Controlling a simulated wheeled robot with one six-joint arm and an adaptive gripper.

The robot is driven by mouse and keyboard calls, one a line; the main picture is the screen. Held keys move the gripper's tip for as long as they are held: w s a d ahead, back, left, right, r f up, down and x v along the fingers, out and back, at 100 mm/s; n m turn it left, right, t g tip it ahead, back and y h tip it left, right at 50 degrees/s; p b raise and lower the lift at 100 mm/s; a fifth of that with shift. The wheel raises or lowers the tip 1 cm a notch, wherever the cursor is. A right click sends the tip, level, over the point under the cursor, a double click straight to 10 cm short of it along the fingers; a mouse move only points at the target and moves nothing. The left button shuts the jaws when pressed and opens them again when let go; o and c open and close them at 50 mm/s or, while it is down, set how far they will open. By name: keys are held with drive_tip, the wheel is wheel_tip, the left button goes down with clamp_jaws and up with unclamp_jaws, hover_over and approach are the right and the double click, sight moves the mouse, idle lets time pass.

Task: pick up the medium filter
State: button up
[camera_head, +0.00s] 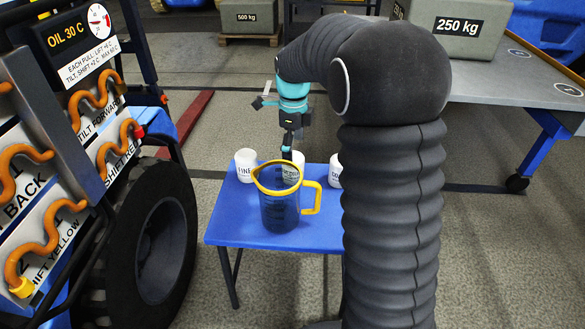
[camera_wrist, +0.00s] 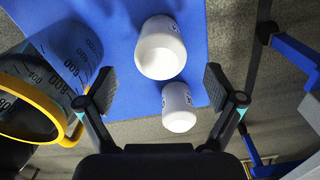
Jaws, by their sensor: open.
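My gripper (camera_head: 287,150) is open and empty above the far part of a small blue table, over the middle white filter. In the wrist view my fingers (camera_wrist: 158,88) stand apart, with two white filters showing between and beyond them. The middle filter (camera_head: 299,157), by its place the medium one, is largely hidden behind a jug and my gripper; it appears to be the upper one in the wrist view (camera_wrist: 161,49). Its label is not readable. The filter marked FINE (camera_head: 245,166) is at the left. A third filter (camera_head: 335,171) is at the right, partly hidden by my arm; it shows lower in the wrist view (camera_wrist: 179,108).
A dark jug (camera_head: 279,210) with yellow rim and handle stands on the blue table (camera_head: 226,228), close in front of the middle filter. A machine with a big tyre (camera_head: 160,245) is at the left. A grey table (camera_head: 500,85) with a 250 kg weight (camera_head: 455,27) is at the right.

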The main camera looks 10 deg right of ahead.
sight(294, 155)
drive_tip(key=shift+d+f, duration=0.1)
drive_tip(key=shift+f, duration=1.75)
drive_tip(key=c, duration=1.5)
drive_tip(key=shift+r, duration=0.1)
